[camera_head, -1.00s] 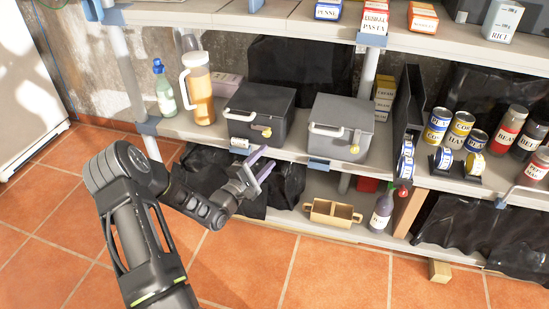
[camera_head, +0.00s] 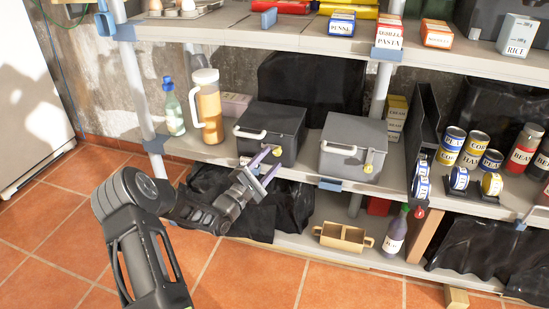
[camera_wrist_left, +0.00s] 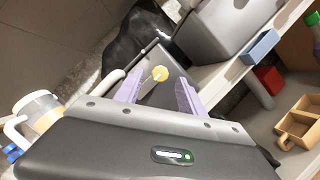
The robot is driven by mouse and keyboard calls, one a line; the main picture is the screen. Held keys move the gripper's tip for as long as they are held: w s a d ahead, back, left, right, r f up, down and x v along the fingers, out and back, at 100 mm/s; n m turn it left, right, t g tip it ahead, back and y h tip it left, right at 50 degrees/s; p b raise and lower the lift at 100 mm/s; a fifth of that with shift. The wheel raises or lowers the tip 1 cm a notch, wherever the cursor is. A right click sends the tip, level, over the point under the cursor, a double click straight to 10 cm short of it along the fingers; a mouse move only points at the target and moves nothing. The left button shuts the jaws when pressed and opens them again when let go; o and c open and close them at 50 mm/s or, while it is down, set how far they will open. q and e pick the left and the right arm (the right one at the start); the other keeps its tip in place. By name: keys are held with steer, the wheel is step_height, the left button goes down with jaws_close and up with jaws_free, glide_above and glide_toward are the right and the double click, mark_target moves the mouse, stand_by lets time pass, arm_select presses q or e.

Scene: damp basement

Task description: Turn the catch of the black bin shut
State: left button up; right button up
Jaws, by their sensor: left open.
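The black bin (camera_head: 270,128) stands on the middle shelf with its lid down and a pale handle on its front. Its catch, with a round yellow knob (camera_head: 278,151), is at the right of the front. In the left wrist view the yellow knob (camera_wrist_left: 160,73) appears between my two purple fingers. My left gripper (camera_head: 269,163) is open and empty, just in front of and below the catch. I cannot tell if a finger touches it, or how far the catch is turned. My right gripper is not in view.
A grey bin (camera_head: 352,152) with a similar catch stands close on the right. A yellow jug (camera_head: 208,112) and a green bottle (camera_head: 173,112) stand left. The shelf board above limits height. Below are black sheeting and a wooden caddy (camera_head: 343,237).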

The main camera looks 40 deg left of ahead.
mark_target(276, 154)
arm_select(q)
steer(key=shift+b+x, duration=0.3)
steer(key=shift+x, duration=1.3)
steer(key=shift+c, duration=0.5)
jaws_close()
